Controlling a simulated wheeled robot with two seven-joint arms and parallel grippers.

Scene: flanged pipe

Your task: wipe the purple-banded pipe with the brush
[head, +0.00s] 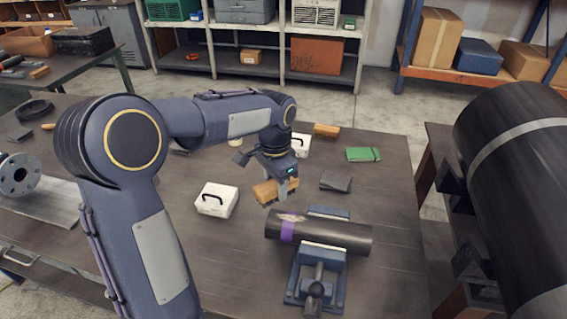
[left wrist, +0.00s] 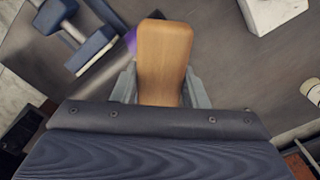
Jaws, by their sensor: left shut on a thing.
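The dark pipe (head: 335,236) lies across a blue vise (head: 318,275) on the table, with a purple band (head: 288,228) near its left end. My left gripper (head: 282,186) is shut on a brush with a wooden back (head: 268,192), just behind the banded end of the pipe; the two look apart. In the left wrist view the brush's wooden back (left wrist: 165,55) sits between the fingers and hides most of the pipe. A bit of the purple band (left wrist: 130,40) shows beside it. The brush's bristles are hidden. My right gripper is not in view.
A white box (head: 216,202) stands left of the brush, another white box (head: 298,146) behind it. A dark grey block (head: 336,182), a green pad (head: 363,155) and a wooden block (head: 326,130) lie behind the pipe.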

